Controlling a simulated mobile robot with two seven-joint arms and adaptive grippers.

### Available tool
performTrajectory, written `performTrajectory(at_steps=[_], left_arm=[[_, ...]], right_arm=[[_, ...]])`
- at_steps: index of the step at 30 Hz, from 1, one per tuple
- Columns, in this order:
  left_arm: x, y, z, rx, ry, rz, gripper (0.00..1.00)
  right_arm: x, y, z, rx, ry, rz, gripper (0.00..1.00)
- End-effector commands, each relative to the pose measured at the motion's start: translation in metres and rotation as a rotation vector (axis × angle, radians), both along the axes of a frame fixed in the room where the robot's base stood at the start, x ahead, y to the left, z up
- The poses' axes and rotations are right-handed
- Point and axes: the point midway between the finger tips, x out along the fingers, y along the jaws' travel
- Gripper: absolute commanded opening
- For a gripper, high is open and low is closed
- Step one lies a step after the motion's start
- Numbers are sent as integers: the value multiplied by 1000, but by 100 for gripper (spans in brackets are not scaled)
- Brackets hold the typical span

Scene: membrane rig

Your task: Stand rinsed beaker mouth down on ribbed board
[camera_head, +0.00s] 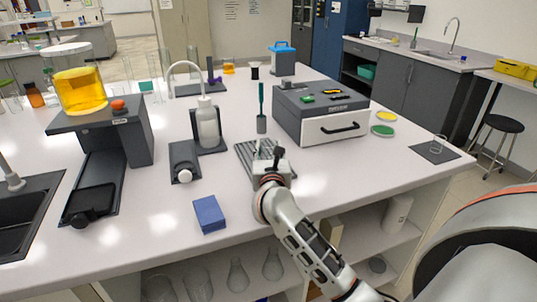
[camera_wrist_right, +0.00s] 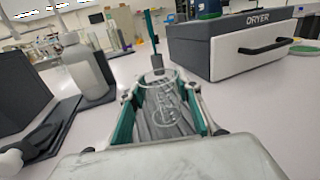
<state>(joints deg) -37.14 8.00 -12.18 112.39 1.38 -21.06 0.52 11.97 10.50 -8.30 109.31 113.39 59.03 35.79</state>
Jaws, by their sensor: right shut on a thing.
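My right gripper (camera_head: 267,153) is over the ribbed board (camera_head: 243,150), a dark grey grooved plate in front of the dryer. In the right wrist view its green-padded fingers (camera_wrist_right: 163,103) are shut on a clear glass beaker (camera_wrist_right: 160,88), one on each side. Grey ribs show through and around the glass. I cannot tell which end is the mouth, or whether the beaker touches the board. In the head view my gripper and wrist hide most of the beaker. My left gripper is not in view.
The dryer (camera_head: 321,112) stands behind and right of the board. A dark holder with a green-handled tool (camera_head: 261,122) stands behind it. A wash bottle (camera_head: 207,124) is to the left, and a blue block (camera_head: 209,214) is at the front. The bench right of my gripper is clear.

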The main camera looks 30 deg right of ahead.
Motion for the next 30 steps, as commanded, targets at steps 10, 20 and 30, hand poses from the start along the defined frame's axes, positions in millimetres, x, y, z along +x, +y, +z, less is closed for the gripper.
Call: performTrajectory(at_steps=[10,20,30], left_arm=[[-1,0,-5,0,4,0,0],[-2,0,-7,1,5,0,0],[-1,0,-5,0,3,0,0]], right_arm=[[0,0,-16,0,-2,1,9],[0,0,-19,0,-1,0,50],[0,0,-17,1,-3,0,50]])
